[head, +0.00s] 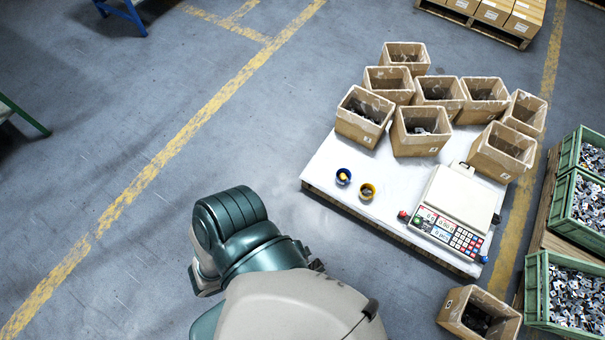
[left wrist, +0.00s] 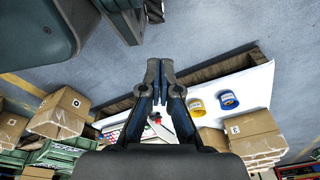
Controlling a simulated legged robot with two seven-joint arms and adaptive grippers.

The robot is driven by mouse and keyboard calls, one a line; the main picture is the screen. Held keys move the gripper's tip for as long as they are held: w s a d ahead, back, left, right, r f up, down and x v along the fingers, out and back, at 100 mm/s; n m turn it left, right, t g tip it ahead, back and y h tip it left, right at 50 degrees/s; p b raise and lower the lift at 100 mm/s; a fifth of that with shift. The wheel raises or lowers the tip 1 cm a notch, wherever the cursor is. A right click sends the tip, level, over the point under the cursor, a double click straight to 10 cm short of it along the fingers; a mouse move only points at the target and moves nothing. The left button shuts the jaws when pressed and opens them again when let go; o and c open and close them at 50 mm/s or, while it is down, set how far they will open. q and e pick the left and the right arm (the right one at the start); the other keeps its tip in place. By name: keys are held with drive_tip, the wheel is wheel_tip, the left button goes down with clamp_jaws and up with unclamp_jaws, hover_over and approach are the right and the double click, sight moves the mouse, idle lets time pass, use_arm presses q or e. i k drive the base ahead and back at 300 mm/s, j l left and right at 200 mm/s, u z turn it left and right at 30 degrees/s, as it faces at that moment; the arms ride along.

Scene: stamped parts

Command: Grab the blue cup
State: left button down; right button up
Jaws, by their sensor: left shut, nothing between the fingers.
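The blue cup (head: 343,177) stands upright near the left front edge of the white-topped pallet (head: 325,160), with something pale in it. A yellow cup (head: 367,192) stands just right of it. In the left wrist view the blue cup (left wrist: 228,100) and the yellow cup (left wrist: 197,107) appear right of my left gripper (left wrist: 160,65). The gripper's fingers are together and empty, apart from both cups. In the head view an arm of mine reaches in at the bottom, short of the pallet, and its fingers are hidden. My right gripper is not in view.
A scale (head: 453,210) stands right of the cups, with a small red object (head: 403,215) by its left side. Several open cardboard boxes (head: 421,130) with parts crowd the back of the pallet. Green crates (head: 568,290) of metal parts stand at right. The floor left of the pallet is clear.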

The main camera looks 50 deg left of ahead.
sight(343, 176)
drive_tip(key=u, duration=1.2)
